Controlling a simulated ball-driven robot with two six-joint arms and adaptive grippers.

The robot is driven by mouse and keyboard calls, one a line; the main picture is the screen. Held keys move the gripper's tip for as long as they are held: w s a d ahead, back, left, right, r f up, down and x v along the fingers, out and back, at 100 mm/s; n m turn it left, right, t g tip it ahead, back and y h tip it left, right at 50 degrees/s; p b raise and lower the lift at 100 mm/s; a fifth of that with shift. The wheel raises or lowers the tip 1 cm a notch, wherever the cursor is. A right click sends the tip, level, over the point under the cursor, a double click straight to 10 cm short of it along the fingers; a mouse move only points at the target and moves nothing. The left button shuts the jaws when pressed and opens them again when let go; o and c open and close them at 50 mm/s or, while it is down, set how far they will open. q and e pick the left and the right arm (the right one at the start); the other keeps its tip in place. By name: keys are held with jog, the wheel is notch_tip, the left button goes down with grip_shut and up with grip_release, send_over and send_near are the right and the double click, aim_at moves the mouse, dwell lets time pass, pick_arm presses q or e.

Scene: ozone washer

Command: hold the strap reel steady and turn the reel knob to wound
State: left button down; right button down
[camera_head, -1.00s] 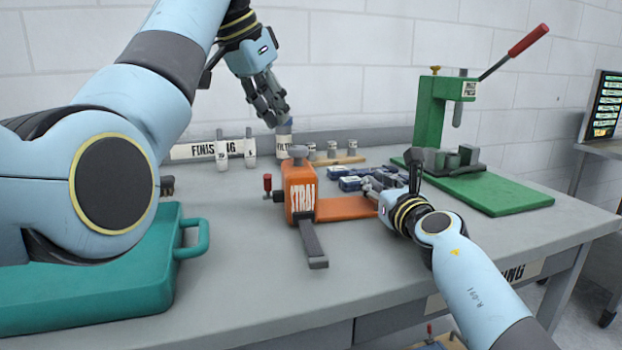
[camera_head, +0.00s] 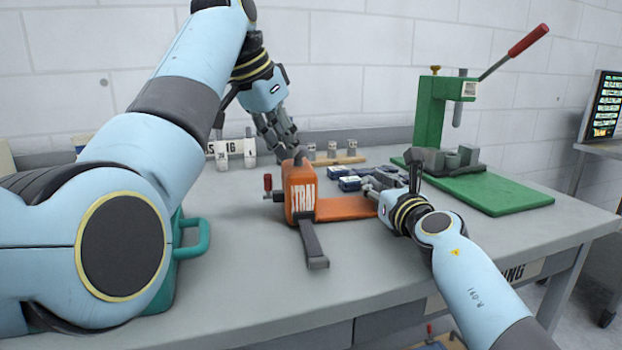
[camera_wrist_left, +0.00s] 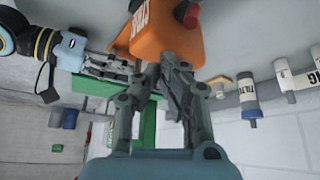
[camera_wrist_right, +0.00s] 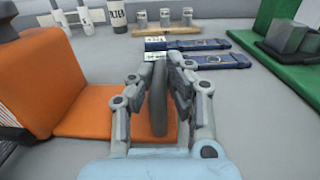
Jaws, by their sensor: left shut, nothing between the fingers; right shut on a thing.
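The orange strap reel (camera_head: 301,193) stands on its orange base plate (camera_head: 345,208), a dark lever reaching toward the table front. My right gripper (camera_head: 372,186) is shut on a thin upright grey plate (camera_wrist_right: 159,98) at the base's right end.
A green press (camera_head: 433,120) with a red-handled lever stands at the back right. Blue blocks (camera_head: 350,183) and a wooden rack (camera_head: 338,160) lie behind the reel. A teal case (camera_head: 190,240) is partly hidden by my left arm. The table front is clear.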

pick_arm(q)
jog(key=shift+f, duration=0.25)
jog(key=shift+w+d, duration=0.2)
jog(key=shift+w, duration=0.35)
dwell(1.0)
jog(key=shift+w+a, duration=0.15)
jog(key=shift+a, duration=0.3)
jog(key=shift+w+a, duration=0.3)
jog(key=shift+w, duration=0.2)
jog(key=shift+a, duration=0.15)
dwell(0.5)
